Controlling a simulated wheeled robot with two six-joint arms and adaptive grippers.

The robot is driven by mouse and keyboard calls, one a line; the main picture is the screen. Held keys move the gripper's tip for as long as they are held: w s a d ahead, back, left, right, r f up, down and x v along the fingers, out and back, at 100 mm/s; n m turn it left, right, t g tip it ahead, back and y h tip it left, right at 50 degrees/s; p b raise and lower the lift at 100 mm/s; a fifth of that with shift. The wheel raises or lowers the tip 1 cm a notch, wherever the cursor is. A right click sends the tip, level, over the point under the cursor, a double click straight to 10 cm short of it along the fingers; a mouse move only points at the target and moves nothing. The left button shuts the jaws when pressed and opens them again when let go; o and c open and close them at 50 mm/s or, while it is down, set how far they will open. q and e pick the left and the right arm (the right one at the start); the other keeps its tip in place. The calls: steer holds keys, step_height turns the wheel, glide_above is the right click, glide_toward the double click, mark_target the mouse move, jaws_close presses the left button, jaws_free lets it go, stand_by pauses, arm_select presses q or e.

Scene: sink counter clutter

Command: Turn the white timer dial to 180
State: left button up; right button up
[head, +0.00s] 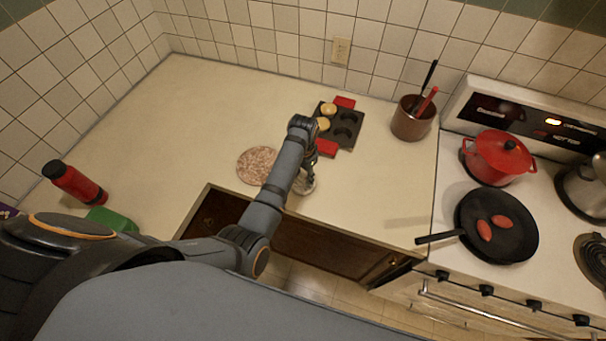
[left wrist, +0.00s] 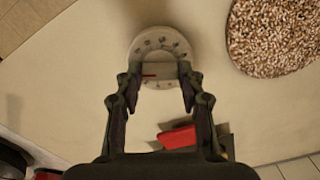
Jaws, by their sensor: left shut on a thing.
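The white timer (left wrist: 150,43) stands on the counter, with dark marks around its round face. Its pale bar-shaped dial (left wrist: 159,69) has a short red line toward the left end in the left wrist view. My left gripper (left wrist: 159,80) is shut on the dial, one finger at each end of the bar. In the head view the timer (head: 308,186) shows only in part beside my left gripper (head: 302,177), near the counter's front edge. The marks are too small to read. My right gripper is not in view.
A speckled round mat (head: 256,165) lies left of the timer. A brown utensil crock (head: 412,120) and the stove with a red pot (head: 497,158) and black pan (head: 497,228) are right. The left counter is mostly clear.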

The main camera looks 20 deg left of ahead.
mark_target(303, 178)
arm_select(q)
steer(key=m, duration=0.6)
steer(key=shift+m, duration=0.3)
steer(key=m, duration=0.6)
steer(key=shift+m, duration=0.4)
steer(key=o, duration=1.2)
steer(key=shift+w+r, duration=0.1)
steer(key=shift+r, duration=0.35)
step_height(303, 178, up, 11)
steer(key=shift+r, duration=0.1)
